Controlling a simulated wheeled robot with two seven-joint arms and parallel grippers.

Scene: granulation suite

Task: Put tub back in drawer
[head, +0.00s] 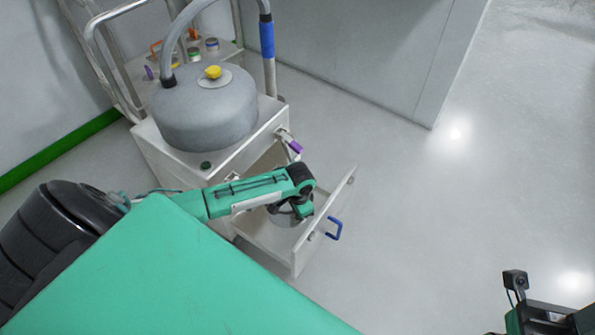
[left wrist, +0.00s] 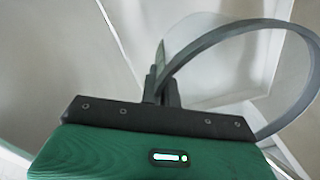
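The drawer (head: 327,211) is pulled out of the white cabinet and has a blue handle (head: 335,229) on its front. My left gripper (head: 297,210) points down over the open drawer. A grey round tub (head: 284,217) shows partly beneath it, inside the drawer's outline; whether it touches the drawer floor I cannot tell. In the left wrist view my fingers (left wrist: 163,88) are close together at one end of the tub's dark curved band (left wrist: 240,28), and appear closed on it. My right arm's end (head: 548,317) is cut off at the lower right, its fingers unseen.
A large grey vessel (head: 205,115) with a yellow knob stands on the white cabinet (head: 165,150). A purple-ended fitting (head: 295,147) juts out above the drawer. Small jars (head: 212,44) stand on a shelf behind. The floor (head: 430,210) right of the drawer is clear.

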